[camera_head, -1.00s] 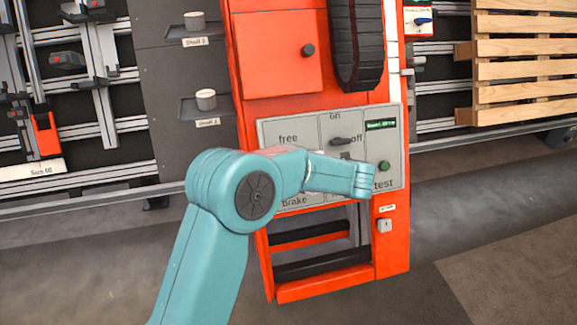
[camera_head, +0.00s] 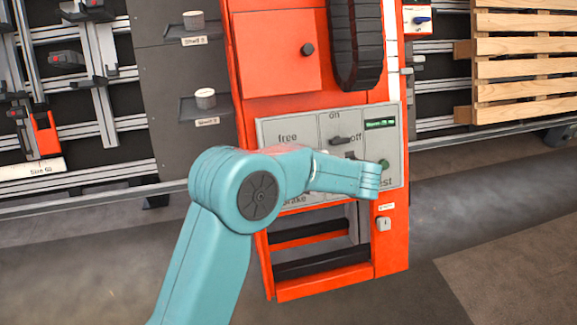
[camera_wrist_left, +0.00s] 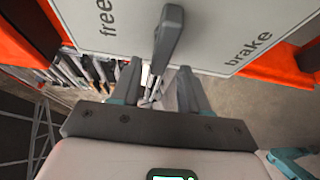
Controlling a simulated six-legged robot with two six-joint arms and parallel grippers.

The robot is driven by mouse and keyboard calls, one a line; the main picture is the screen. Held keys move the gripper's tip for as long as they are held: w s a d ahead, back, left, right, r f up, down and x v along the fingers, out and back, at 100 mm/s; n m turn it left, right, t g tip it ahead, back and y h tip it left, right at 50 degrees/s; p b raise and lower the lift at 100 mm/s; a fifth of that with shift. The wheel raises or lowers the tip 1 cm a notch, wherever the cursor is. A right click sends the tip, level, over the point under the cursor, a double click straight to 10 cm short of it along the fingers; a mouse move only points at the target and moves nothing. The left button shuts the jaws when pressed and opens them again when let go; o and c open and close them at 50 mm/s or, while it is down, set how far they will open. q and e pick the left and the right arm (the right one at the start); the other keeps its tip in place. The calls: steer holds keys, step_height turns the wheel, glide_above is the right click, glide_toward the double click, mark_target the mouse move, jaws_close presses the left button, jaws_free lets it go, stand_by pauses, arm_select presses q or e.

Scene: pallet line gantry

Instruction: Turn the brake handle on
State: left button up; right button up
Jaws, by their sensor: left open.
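The brake handle (camera_wrist_left: 168,38) is a grey lever on the pale panel (camera_wrist_left: 205,22) in the left wrist view. It lies between the printed words "free" and "brake", and its end reaches toward my fingers. My left gripper (camera_wrist_left: 158,82) is open, with one finger on each side of the handle's end. I cannot tell whether either finger touches it. In the head view my left arm covers the handle and my left gripper. The panel (camera_head: 288,124) shows there on the orange cabinet, with "free" above the arm and part of "brake" below it. My right gripper is not in view.
The panel also carries a dark on/off switch (camera_head: 341,141), a green button (camera_head: 383,164) partly behind my arm, and a small lit display (camera_head: 380,123). A black cable chain (camera_head: 357,45) hangs above. Shelves with cups (camera_head: 205,98) stand left; wooden slats (camera_head: 525,55) right.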

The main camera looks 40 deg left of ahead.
arm_select(q)
steer(key=p+v, duration=0.3)
steer(key=v, duration=1.1)
steer(key=shift+d, duration=0.35)
steer(key=shift+s+r, duration=0.1)
